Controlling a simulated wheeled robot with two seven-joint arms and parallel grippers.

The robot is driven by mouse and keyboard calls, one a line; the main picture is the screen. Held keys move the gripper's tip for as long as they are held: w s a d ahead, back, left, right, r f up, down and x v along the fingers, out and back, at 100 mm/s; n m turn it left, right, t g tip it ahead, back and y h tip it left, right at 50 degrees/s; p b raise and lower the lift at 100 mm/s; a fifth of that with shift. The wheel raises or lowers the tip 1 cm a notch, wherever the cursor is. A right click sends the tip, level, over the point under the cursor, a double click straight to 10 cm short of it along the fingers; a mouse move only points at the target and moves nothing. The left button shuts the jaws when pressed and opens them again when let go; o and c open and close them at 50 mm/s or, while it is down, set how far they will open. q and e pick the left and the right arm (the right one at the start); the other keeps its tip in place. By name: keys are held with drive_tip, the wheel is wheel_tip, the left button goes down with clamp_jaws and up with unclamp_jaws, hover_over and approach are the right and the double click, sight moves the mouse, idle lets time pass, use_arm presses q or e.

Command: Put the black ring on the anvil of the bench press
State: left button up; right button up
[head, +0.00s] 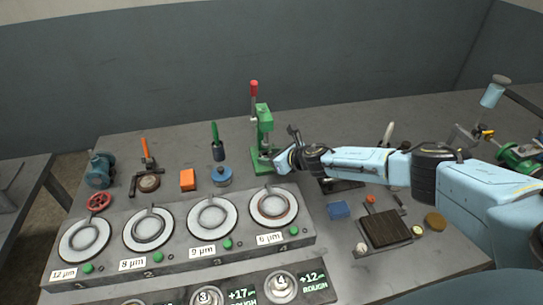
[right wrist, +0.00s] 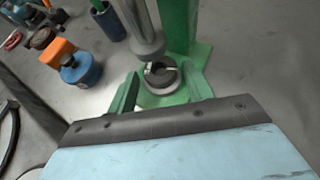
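The green bench press (head: 263,125) with its red-tipped lever stands at the back middle of the bench. In the right wrist view its grey ram (right wrist: 145,35) hangs above the round grey anvil (right wrist: 165,100). A black ring (right wrist: 160,72) shows at the anvil under the ram, lying about flat; I cannot tell if it is fully seated. The wrist body hides part of the fingers in the right wrist view. My left gripper is out of view.
A grey fixture (head: 180,231) with several labelled round dials, holding rings, lies in front. An orange block (head: 187,180), a blue pot (head: 221,176) and a dark green-handled tool (head: 217,145) stand left of the press. A blue block (head: 339,210) and a dark tray (head: 385,228) lie to the right.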

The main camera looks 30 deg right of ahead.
drive_tip(key=shift+o, duration=0.7)
drive_tip(key=shift+r, duration=0.1)
drive_tip(key=shift+r, duration=0.15)
drive_tip(key=shift+s+d+r+p, duration=0.1)
drive_tip(key=shift+s+r+p, duration=0.05)
drive_tip(key=shift+s+p, duration=0.15)
drive_tip(key=p+v, duration=0.2)
drive_tip(key=v, duration=0.9)
drive_tip(key=shift+s, duration=0.2)
